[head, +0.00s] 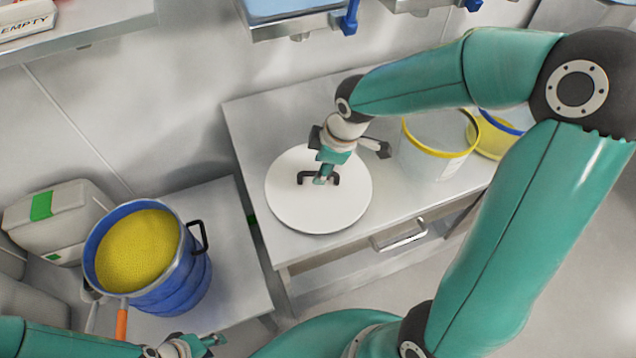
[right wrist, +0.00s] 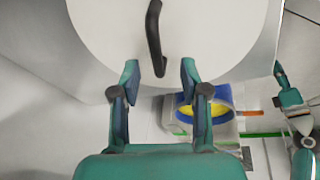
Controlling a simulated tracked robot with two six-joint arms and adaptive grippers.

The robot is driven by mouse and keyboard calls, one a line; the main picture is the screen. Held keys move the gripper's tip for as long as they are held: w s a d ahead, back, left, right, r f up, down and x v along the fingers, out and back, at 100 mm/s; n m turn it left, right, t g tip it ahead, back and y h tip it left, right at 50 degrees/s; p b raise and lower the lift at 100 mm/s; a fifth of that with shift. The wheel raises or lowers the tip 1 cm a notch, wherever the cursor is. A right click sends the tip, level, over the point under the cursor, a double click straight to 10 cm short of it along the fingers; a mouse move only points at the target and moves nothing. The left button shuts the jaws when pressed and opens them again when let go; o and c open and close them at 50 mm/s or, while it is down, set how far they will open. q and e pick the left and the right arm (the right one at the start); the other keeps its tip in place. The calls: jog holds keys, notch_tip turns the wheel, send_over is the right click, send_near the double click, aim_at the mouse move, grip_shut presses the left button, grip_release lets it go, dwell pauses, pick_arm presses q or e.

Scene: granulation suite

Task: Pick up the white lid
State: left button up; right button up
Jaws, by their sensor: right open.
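The white lid (head: 318,203) is a flat round disc lying on the metal table, with a dark bar handle (head: 301,178) on top. My right gripper (head: 322,180) is over the middle of the lid at the handle. In the right wrist view the lid (right wrist: 210,35) fills the top, and my open right gripper (right wrist: 159,78) has its fingers on either side of the near end of the handle (right wrist: 153,35). I cannot tell if they touch it. My left gripper (head: 208,342) is low at the left, away from the lid; its jaw opening is unclear.
A blue bucket of yellow granules (head: 173,287) stands on the lower left table, with an orange-handled tool (head: 121,320) beside it. A clear, yellow-rimmed tub (head: 428,160) stands right of the lid.

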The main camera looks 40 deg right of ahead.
jog(key=x, duration=0.5)
jog(key=shift+w+d, duration=0.1)
jog(key=shift+d, duration=0.15)
jog(key=shift+c, duration=0.3)
grip_shut()
